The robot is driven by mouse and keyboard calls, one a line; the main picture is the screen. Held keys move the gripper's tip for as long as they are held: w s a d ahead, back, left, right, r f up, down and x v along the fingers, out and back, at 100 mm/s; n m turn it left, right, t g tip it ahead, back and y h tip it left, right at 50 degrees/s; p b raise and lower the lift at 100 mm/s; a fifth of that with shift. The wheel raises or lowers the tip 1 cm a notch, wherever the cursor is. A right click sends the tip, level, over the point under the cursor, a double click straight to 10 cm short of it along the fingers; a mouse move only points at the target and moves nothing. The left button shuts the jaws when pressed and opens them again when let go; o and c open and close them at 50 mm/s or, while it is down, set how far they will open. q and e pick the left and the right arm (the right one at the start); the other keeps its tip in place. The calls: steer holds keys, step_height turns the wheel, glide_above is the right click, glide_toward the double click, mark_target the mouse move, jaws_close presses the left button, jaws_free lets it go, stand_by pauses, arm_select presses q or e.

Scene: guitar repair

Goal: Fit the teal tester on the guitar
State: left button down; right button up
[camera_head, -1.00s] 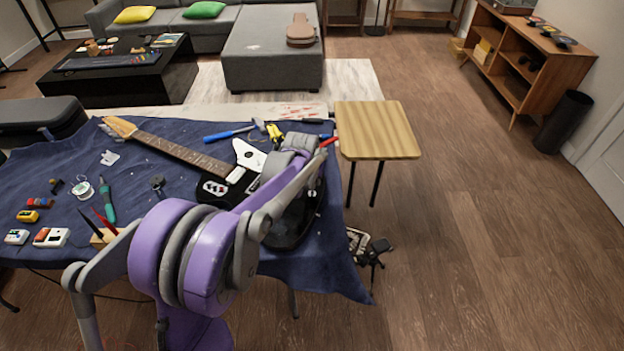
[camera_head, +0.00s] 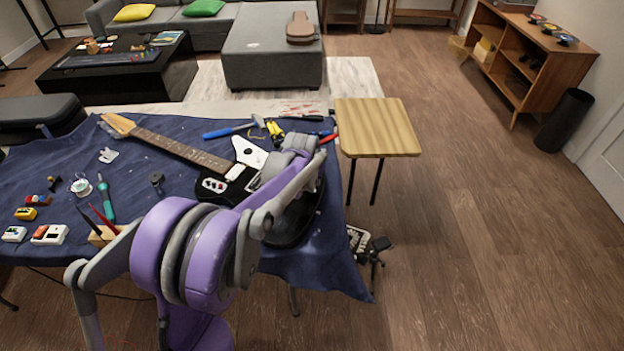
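The black and white electric guitar (camera_head: 247,152) lies on the blue cloth, its neck toward the upper left. My purple and grey arm comes in from the lower left and reaches over the guitar body, covering part of it. The gripper at its end is hidden behind its own links, so I cannot see its fingers or anything held. A teal pen-shaped tool (camera_head: 105,200) lies on the cloth at the left; I cannot tell whether it is the tester. My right gripper is not in view.
A blue-handled hammer (camera_head: 228,130), yellow-black tool (camera_head: 275,131) and red-handled tool (camera_head: 328,138) lie behind the guitar. Small pedals (camera_head: 50,235) and a wire spool (camera_head: 81,187) lie at left.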

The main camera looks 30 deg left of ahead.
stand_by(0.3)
arm_select(q)
steer(key=shift+c, duration=0.6)
jaws_free()
steer(key=shift+r, duration=0.15)
steer(key=shift+r+p, duration=2.1)
steer(key=shift+r, duration=1.3)
